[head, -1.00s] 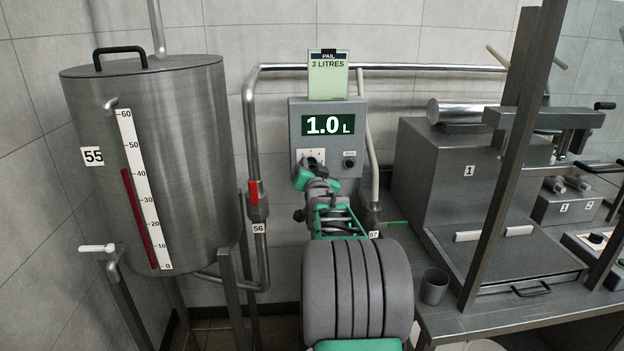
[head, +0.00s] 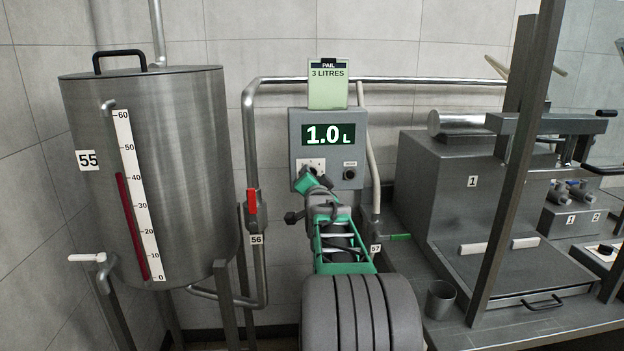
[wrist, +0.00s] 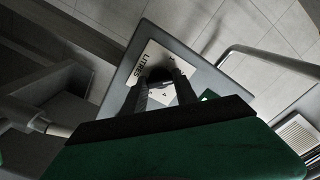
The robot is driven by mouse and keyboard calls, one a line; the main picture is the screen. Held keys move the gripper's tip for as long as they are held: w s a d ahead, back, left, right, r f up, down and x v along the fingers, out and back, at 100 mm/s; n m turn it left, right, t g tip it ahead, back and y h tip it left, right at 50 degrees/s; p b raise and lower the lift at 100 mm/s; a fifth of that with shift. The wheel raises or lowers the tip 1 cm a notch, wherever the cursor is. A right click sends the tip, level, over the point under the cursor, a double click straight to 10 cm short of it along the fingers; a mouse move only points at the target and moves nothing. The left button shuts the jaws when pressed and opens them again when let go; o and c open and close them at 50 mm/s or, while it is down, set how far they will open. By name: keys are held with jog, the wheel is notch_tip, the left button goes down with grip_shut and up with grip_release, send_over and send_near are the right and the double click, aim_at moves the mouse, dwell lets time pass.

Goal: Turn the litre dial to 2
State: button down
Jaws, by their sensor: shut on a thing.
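The grey meter box (head: 359,153) hangs on the wall, and its display (head: 328,135) reads 1.0 L. The dark litre dial (wrist: 160,74) sits on a white plate marked LITRES (wrist: 140,70). My gripper (wrist: 161,80) is shut on the dial, one finger on each side of it. In the head view my gripper (head: 310,172) is at the white plate on the lower left of the box and hides most of the dial. The dial's pointer cannot be read.
A small black knob (head: 349,174) is on the box to the right. A card (head: 328,90) above reads PAIL 3 LITRES. A steel tank (head: 150,170) with a level scale stands left. A pipe with red-handled valve 56 (head: 252,202) runs between. A machine (head: 440,180) stands right.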

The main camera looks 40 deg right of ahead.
jog(key=c, duration=1)
grip_release()
jog(key=shift+o, duration=0.2)
jog(key=shift+s+a, duration=0.1)
jog(key=b+v, duration=0.1)
jog(key=v, duration=0.6)
jog(key=shift+s+a, duration=0.2)
